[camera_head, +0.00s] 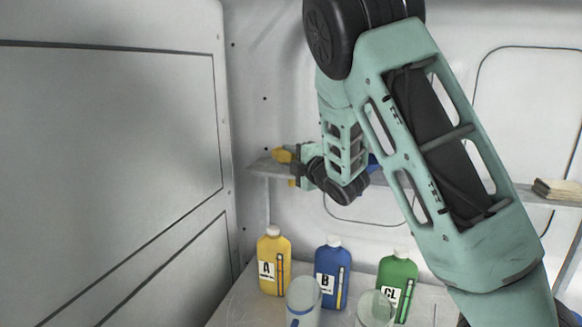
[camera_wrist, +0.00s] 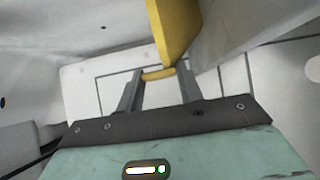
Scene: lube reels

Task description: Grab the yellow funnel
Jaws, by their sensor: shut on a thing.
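The yellow funnel (camera_head: 283,155) is at the left end of the wall shelf, partly hidden by my gripper (camera_head: 297,155). In the wrist view the yellow funnel (camera_wrist: 172,28) rises above my fingertips, with a narrow yellow part between them. My gripper (camera_wrist: 158,76) is shut on this part. The head view is too small to tell whether the funnel touches the shelf.
The shelf (camera_head: 262,169) runs along the back wall; a blue thing (camera_head: 374,162) is mostly hidden behind my arm. Below stand a yellow bottle (camera_head: 274,264), a blue bottle (camera_head: 332,275), a green bottle (camera_head: 398,284) and two clear containers (camera_head: 304,297) (camera_head: 375,309).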

